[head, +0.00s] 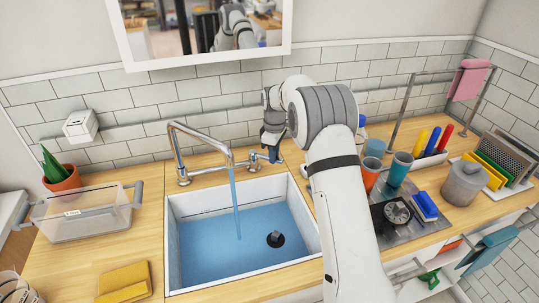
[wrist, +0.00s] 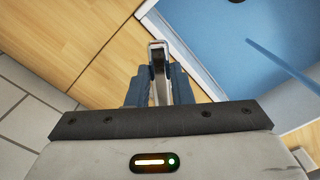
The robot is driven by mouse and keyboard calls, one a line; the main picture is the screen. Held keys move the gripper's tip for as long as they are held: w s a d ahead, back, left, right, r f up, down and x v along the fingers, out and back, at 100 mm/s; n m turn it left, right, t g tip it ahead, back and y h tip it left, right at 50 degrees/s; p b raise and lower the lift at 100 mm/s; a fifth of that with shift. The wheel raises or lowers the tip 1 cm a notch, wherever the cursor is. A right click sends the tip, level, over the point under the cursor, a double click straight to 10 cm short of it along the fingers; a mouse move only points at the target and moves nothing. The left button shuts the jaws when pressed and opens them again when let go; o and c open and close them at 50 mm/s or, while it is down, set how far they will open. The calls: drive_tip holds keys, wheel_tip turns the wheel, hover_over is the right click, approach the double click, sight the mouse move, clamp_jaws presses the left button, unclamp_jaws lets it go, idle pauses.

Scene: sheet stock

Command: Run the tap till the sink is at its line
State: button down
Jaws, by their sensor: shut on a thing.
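The sink (head: 176,240) is a white basin set in the wooden counter, with blue water (head: 215,250) over its floor and white wall showing above the water. A dark round plug or drain piece (head: 275,239) stands near its right side. The metal tap (head: 205,137) arches over the basin, and a stream of water (head: 236,205) falls from its spout. My gripper (head: 272,146) is behind the basin at the tap's right side. In the wrist view my gripper (wrist: 158,85) is shut on the metal tap handle (wrist: 157,50).
A clear bin (head: 90,222), a potted plant (head: 60,176) and a yellow cloth (head: 124,282) are on the left. Cups (head: 399,168), a grey pot (head: 464,182) and a dish rack (head: 500,160) crowd the right. A mirror (head: 205,28) hangs above.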

drive_tip(key=shift+s+f, duration=0.1)
drive_tip(key=c, duration=1.3)
unclamp_jaws()
drive_tip(key=shift+r+b, duration=0.6)
drive_tip(key=shift+r, duration=3.35)
